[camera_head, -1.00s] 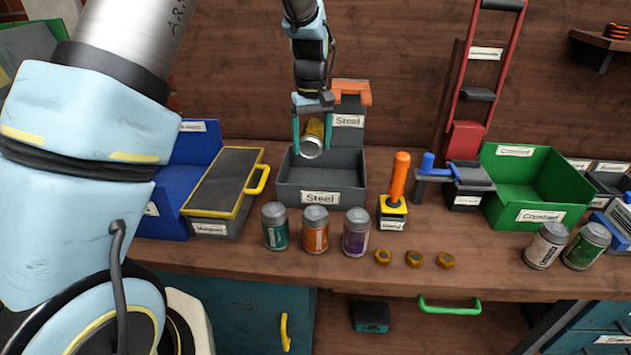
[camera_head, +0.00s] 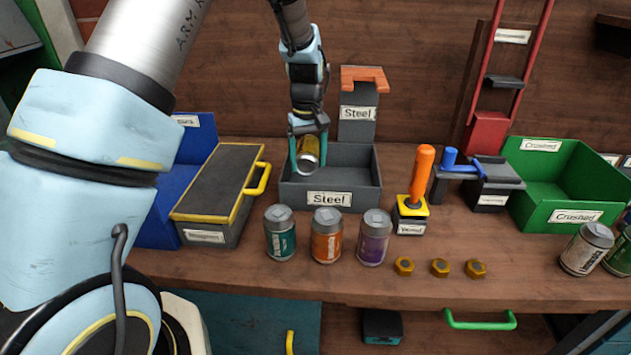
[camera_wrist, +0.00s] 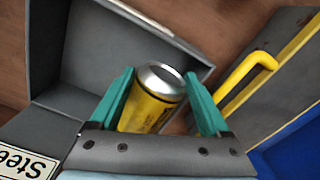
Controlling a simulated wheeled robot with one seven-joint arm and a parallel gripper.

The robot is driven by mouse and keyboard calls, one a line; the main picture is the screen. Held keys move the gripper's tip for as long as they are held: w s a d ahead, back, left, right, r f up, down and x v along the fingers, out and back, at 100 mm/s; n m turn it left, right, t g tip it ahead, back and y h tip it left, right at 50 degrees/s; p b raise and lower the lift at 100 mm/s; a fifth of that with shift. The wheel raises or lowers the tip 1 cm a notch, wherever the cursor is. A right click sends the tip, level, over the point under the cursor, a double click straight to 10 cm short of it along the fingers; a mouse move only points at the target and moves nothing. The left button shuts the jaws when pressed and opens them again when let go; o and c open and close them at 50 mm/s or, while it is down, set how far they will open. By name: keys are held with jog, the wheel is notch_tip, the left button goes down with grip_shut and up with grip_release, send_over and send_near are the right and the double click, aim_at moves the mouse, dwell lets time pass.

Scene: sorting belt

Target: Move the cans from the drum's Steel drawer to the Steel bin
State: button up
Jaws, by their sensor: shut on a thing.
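My gripper (camera_head: 309,150) is shut on a yellow can (camera_head: 311,151) with a silver end. In the wrist view the can (camera_wrist: 152,105) sits between the two teal fingers of my gripper (camera_wrist: 165,100). No drum or drawer marked Steel is recognisable.
A lidded box with a yellow handle (camera_head: 262,178) stands close left of the bin, beside a blue bin (camera_head: 168,190). Several cans, such as the orange one (camera_head: 326,236), stand in front. An orange-handled press (camera_head: 418,185) and green Crushed bin (camera_head: 545,185) are to the right.

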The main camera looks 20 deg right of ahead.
notch_tip(320, 180, down, 6)
jog(key=shift+r+p, duration=0.1)
jog(key=shift+p, duration=0.7)
jog(key=shift+f, duration=0.4)
jog(key=shift+f+b, duration=0.35)
jog(key=shift+f, duration=0.15)
jog(key=shift+f, duration=0.1)
jog(key=o, duration=1.3)
